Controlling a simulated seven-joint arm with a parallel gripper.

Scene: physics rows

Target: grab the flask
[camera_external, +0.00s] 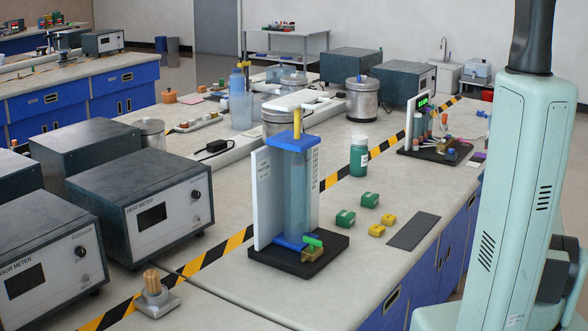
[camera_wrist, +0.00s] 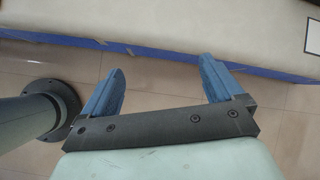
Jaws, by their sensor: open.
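My gripper (camera_wrist: 162,66) shows in the wrist view with its two blue fingers wide apart and nothing between them. It is over the tiled floor beside the bench edge; in the external view its fingers are not visible. No vessel is plainly marked as the flask. Candidates in the external view are a small green bottle with a white cap (camera_external: 358,160) upright at mid-bench, metal lidded vessels (camera_external: 362,102) farther back, and a tall clear blue cylinder (camera_external: 297,195) on a black base. I cannot tell which is the flask. None is near the fingers.
A white upright panel (camera_external: 262,190) stands beside the cylinder. Green blocks (camera_external: 345,218) and yellow blocks (camera_external: 377,230) lie near a dark flat plate (camera_external: 414,231). Grey meter boxes (camera_external: 140,205) fill the left. Yellow-black tape (camera_external: 232,243) crosses the bench (camera_external: 225,285).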

